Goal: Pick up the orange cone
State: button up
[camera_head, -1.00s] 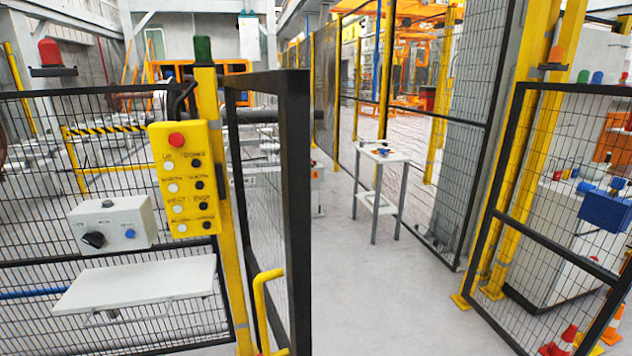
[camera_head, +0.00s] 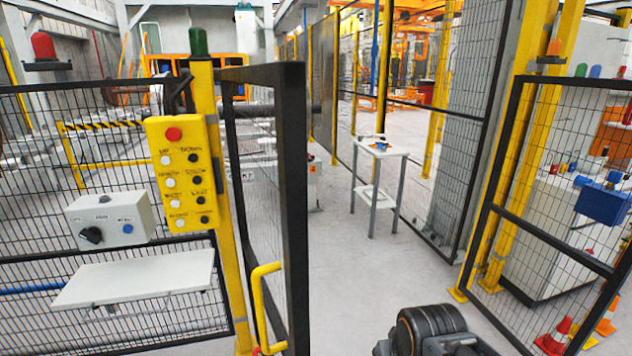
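An orange cone with a white band (camera_head: 607,319) stands on the floor at the bottom right, behind the mesh of the right fence panel. A red cone with a white band (camera_head: 554,336) stands just left of it, partly cut by the bottom edge. A dark, rounded part of my own arm shows at the bottom, right of centre, well left of the cones. My gripper's fingers are not in view.
The open black mesh gate (camera_head: 287,200) stands left of a clear grey floor passage. A small white table (camera_head: 378,150) stands further back. The right mesh panel (camera_head: 560,240) and yellow posts flank the cones. A white cabinet (camera_head: 540,255) stands behind the mesh.

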aim_at(603, 327)
jog(key=z, duration=2.35)
jog(key=i, duration=6.5)
